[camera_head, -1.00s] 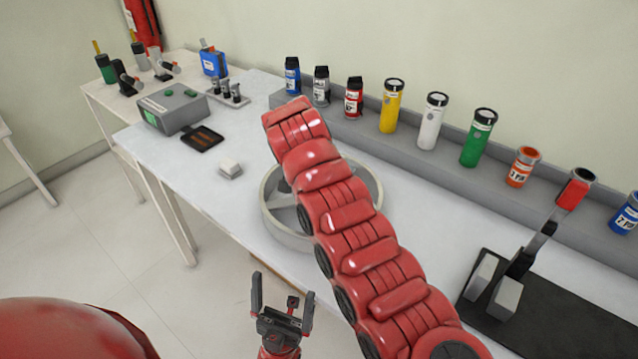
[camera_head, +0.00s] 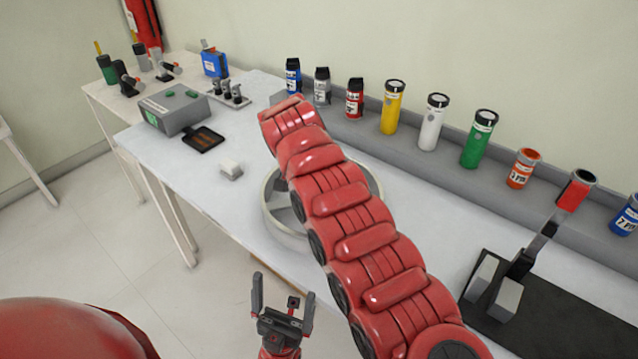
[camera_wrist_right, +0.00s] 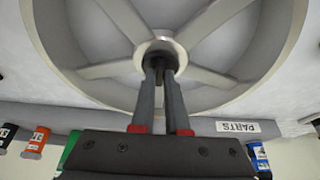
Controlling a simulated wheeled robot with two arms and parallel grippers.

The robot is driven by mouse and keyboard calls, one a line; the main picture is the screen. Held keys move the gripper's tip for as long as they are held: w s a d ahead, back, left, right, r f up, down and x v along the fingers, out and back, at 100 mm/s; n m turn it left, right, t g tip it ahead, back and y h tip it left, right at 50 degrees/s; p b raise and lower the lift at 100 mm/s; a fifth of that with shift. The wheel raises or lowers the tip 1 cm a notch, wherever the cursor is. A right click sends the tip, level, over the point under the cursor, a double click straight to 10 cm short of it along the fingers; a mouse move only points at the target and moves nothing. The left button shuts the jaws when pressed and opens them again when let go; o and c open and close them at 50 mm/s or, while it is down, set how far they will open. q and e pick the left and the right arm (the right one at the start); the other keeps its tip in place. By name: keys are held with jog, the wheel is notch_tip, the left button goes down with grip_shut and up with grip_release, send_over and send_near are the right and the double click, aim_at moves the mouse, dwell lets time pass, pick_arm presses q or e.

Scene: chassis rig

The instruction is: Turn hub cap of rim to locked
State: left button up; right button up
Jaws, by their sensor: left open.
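The rim (camera_head: 372,187) is a pale grey spoked wheel lying flat on the white table, partly hidden behind my right arm in the head view. It fills much of the right wrist view (camera_wrist_right: 225,95), with its round hub cap (camera_wrist_right: 160,46) at the centre. My right gripper (camera_wrist_right: 161,66) has its fingers close together at the hub, with a small dark part between the tips; it looks shut on the hub cap. The cap's lock marking cannot be made out. My left gripper (camera_head: 284,297) is open and empty, in front of the table's near edge.
Several coloured bottles and cans stand along the grey ledge (camera_head: 440,165) behind. A black base with a red-handled lever (camera_head: 575,190) is at right.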

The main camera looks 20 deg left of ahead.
jog(key=o, duration=0.5)
jog(key=shift+c, duration=0.2)
jog(key=shift+s+r, duration=0.1)
jog(key=shift+r, duration=0.25)
jog(key=p+v, duration=0.1)
jog(key=v, duration=1.5)
jog(key=shift+r+p, duration=0.3)
jog(key=shift+r, duration=0.05)
